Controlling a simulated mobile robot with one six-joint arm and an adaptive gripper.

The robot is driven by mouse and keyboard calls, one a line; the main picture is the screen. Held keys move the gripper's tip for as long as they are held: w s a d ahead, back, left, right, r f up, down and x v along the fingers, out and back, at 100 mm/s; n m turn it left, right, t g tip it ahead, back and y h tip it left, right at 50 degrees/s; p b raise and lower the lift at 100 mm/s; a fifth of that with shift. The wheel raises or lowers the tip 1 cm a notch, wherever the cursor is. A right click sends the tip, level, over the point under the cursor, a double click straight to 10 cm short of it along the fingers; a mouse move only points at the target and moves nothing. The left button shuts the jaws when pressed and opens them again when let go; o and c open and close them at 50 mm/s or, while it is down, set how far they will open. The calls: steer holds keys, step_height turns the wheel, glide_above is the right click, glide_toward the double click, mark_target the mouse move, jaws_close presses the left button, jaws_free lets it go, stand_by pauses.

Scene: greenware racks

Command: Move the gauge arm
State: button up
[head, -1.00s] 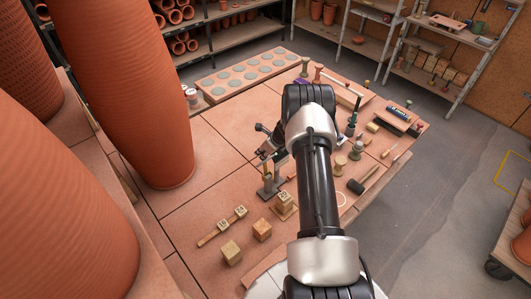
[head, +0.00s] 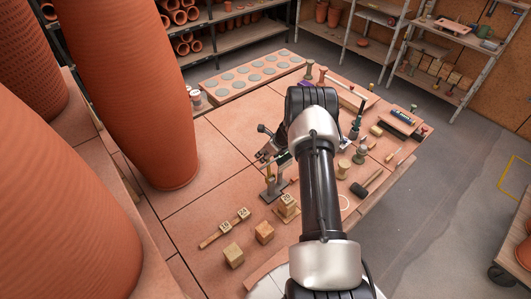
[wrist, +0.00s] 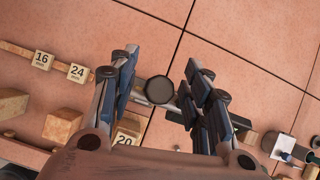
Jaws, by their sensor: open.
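The gauge is a small stand with a grey base (head: 273,190) and a brass-coloured upright on the tiled table, left of my arm. In the wrist view its black round knob (wrist: 159,91) shows from above, with a grey piece beside it. My gripper (wrist: 160,76) is open, one finger on each side of the knob, with a visible gap on both sides. I cannot tell how high the fingertips are against the knob. In the head view my gripper (head: 273,155) is small and overlaps the top of the gauge, so the arm's angle is hard to read.
A wooden strip (head: 213,239) with number tags 16 and 24 and several wooden blocks (head: 233,255) lie in front of the gauge. A block marked 20 (head: 288,203) is close to it. Tall terracotta pots (head: 130,90) stand left.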

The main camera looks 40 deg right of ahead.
steer(key=v, duration=1.2)
